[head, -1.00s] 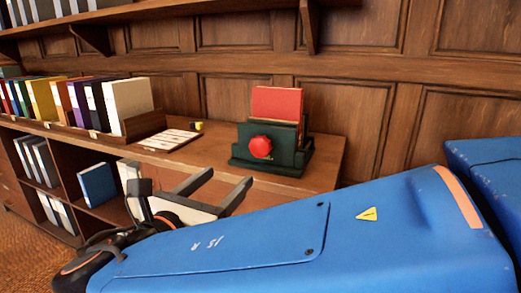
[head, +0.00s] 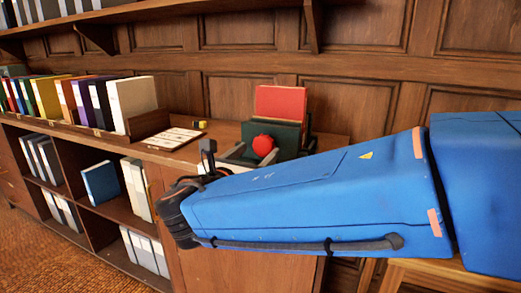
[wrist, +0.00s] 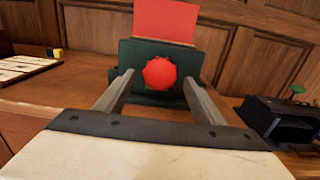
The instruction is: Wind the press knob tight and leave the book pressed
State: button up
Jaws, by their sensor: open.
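The dark green press stands on the wooden counter, its front plate (wrist: 130,55) facing me in the wrist view; it also shows in the head view (head: 288,132). A red book (head: 281,102) stands upright in it and sticks out above; the wrist view shows its cover (wrist: 163,22). The round red knob (wrist: 160,73) is on the press front, also visible in the head view (head: 263,145). My gripper (wrist: 160,84) is open, one finger to each side of the knob, with gaps on both sides. Whether the fingertips reach as deep as the knob is hard to tell.
A flat card tray (head: 174,138) and a small yellow item (head: 200,124) lie left of the press. A row of coloured binders (head: 75,98) stands further left.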

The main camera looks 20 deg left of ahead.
aim_at(261, 148)
jog(key=shift+w+d, duration=0.1)
jog(key=shift+w, duration=1.4)
jog(key=c, duration=1.1)
jog(key=shift+o, duration=0.2)
jog(key=shift+m, duration=0.3)
